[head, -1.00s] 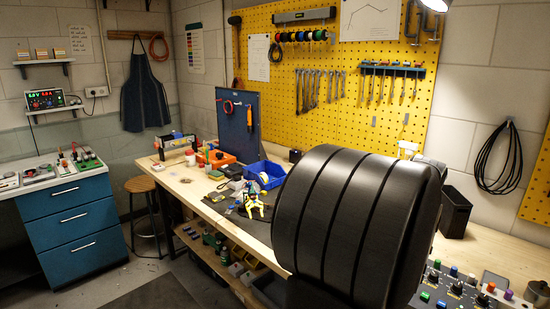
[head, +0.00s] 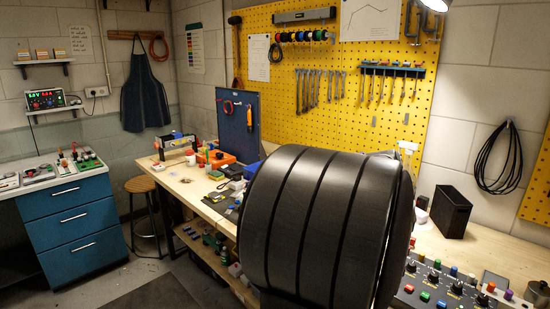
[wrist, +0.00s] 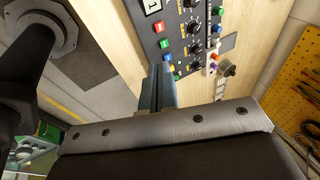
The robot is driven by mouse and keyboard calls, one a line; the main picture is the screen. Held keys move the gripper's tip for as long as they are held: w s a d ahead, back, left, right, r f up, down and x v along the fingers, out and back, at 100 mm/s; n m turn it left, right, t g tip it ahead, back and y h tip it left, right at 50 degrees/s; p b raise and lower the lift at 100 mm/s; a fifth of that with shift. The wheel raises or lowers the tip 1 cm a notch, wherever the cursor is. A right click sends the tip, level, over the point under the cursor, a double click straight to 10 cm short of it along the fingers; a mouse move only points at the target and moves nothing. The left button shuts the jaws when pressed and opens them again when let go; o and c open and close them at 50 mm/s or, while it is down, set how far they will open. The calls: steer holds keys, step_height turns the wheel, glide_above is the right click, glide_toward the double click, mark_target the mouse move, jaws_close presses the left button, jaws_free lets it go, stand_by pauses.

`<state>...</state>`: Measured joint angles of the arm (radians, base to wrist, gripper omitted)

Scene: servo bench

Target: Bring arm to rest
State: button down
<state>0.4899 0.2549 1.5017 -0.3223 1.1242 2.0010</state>
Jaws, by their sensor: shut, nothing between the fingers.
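My gripper (wrist: 160,72) shows in the wrist view as narrow blue-grey fingers, shut with nothing between them. The fingers point toward the control panel (wrist: 172,32) with its knobs and coloured buttons, and overlap its lower edge in the picture. I cannot tell how far apart they are. In the head view my large black ribbed arm link fills the lower middle, and my gripper is hidden. The control panel (head: 445,288) also shows there, at lower right beside my arm.
The wooden bench (head: 438,243) runs along the wall under the yellow pegboard (head: 375,125). A black bin (head: 452,212) stands right of my arm. A blue upright panel (head: 238,122) and small parts stand to the left. Bare bench lies around the bin.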

steer(key=v, duration=0.6)
stand_by(0.4)
steer(key=c, duration=2.1)
jaws_free()
steer(key=o, duration=1.1)
steer(key=shift+w, duration=0.1)
steer(key=shift+c, duration=0.2)
steer(key=o, duration=1)
steer(key=shift+y, duration=0.4)
steer(key=w+d, duration=0.1)
steer(key=w, duration=0.1)
steer(key=w+d, duration=0.1)
steer(key=w, duration=0.1)
steer(key=shift+d+r, duration=0.15)
steer(key=shift+o, duration=0.2)
steer(key=w+d+f+g+y, duration=0.1)
steer(key=w+d+f+y, duration=0.25)
steer(key=w+d, duration=0.55)
step_height(320, 180, down, 10)
steer(key=w+a, duration=0.2)
steer(key=shift+w+r, duration=0.15)
steer(key=shift+r, duration=0.05)
